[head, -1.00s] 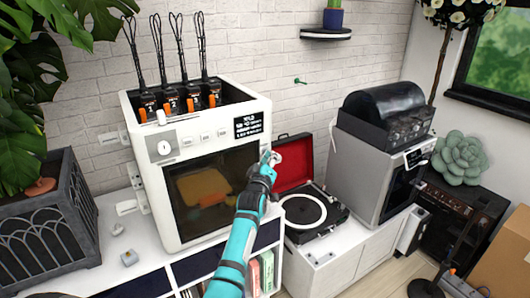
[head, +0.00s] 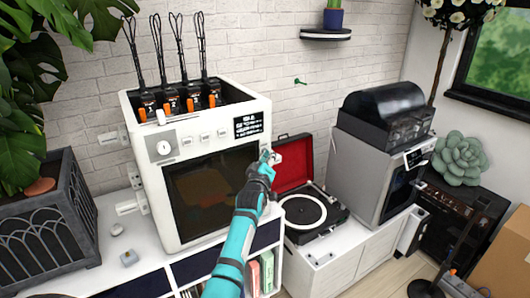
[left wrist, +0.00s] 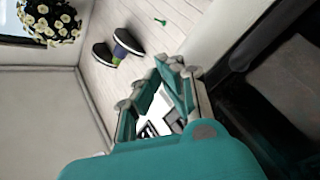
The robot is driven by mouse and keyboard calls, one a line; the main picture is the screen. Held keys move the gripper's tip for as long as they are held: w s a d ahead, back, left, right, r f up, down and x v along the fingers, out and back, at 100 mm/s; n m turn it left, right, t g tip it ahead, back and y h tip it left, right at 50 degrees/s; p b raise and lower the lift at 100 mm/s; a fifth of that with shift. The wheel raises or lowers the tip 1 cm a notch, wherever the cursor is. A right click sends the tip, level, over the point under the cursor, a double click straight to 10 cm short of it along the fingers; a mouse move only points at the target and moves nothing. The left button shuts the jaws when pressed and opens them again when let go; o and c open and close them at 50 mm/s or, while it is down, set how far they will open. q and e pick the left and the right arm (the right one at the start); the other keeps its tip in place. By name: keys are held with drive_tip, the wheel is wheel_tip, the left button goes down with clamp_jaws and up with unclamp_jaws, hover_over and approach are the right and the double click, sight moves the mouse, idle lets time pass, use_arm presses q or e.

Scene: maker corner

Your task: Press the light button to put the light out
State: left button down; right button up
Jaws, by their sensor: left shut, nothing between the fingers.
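The white 3D printer (head: 215,125) stands on the white cabinet, its dark window (head: 208,190) unlit and the things behind it barely visible. Its front panel has a round knob (head: 164,147), a row of small buttons (head: 205,138) and a black display (head: 248,125) with white text. My left gripper (head: 271,157) is shut and empty at the printer's right front edge, below the display. I cannot tell whether it touches the printer, and any button behind it is hidden. The left wrist view shows its fingers (left wrist: 160,95) close up, but no button. My right gripper is out of view.
A record player (head: 306,212) with an open red lid stands right of my gripper. Beyond it is a grey machine (head: 372,165) with a dark top. A planter (head: 45,220) with large leaves stands at the left.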

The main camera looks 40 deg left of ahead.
use_arm(q)
drive_tip(key=shift+d+r, duration=0.1)
drive_tip(key=shift+s+d+p, duration=0.35)
drive_tip(key=shift+d+p, duration=0.2)
drive_tip(key=shift+d, duration=0.05)
drive_tip(key=d+p, duration=0.1)
drive_tip(key=s+d+p, duration=0.1)
drive_tip(key=d, duration=0.1)
drive_tip(key=s+d+p, duration=0.1)
drive_tip(key=shift+d, duration=0.3)
drive_tip(key=shift+w, duration=0.1)
idle(0.3)
